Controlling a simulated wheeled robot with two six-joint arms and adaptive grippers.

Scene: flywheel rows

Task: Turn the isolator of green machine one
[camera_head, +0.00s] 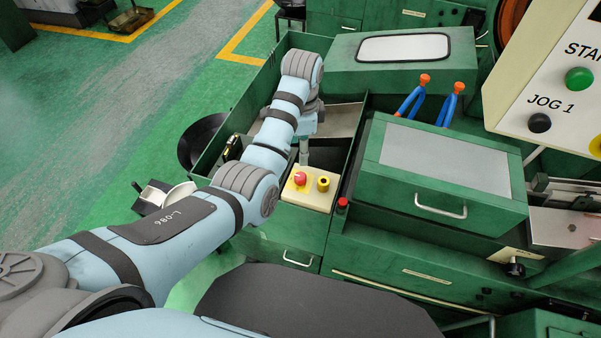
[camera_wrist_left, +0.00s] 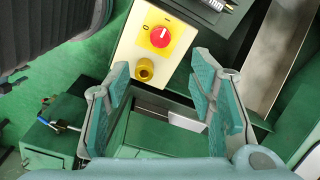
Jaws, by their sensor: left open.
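The isolator is a red round knob (camera_wrist_left: 160,37) on a yellow square plate, on a cream control box (camera_wrist_left: 133,47). It also shows in the head view (camera_head: 300,178). A small white mark is on the knob; its exact direction is hard to read. A yellow collar with a dark centre (camera_wrist_left: 144,70) sits beside it. My left gripper (camera_wrist_left: 160,64) is open and empty, its fingers spread wide, apart from the knob. In the head view my left gripper (camera_head: 304,158) points down just behind the box, partly hidden by my arm. My right gripper is not in view.
Green cabinets (camera_head: 440,160) with grey panels stand right of the box. A white panel with a green button (camera_head: 579,78) hangs at the upper right. A metal tray surface (camera_head: 340,120) lies behind the box. Blue-handled tools with orange ends (camera_head: 447,105) stand at the back.

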